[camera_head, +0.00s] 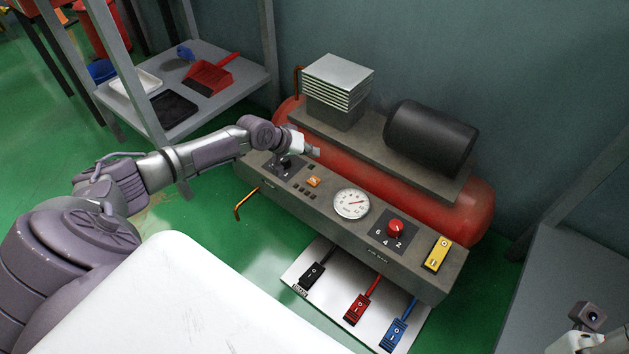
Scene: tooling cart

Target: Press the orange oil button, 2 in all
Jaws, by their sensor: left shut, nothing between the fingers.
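The small orange oil button (313,182) sits on the sloped grey control panel (310,208) of the red compressor. It is left of the round white gauge (352,203) and is in plain sight. My left gripper (314,152) is shut and empty, above the left part of the panel and just behind the orange button in the picture. It looks apart from the button, though the exact gap is hard to judge. The fingers of my right gripper do not show.
A red knob (396,228) and a yellow switch (437,253) are farther right on the panel. Black, red and blue switches lie on a white plate (330,298) below. A black motor (430,137) and finned block (338,80) stand behind. A grey shelf (232,92) is at left.

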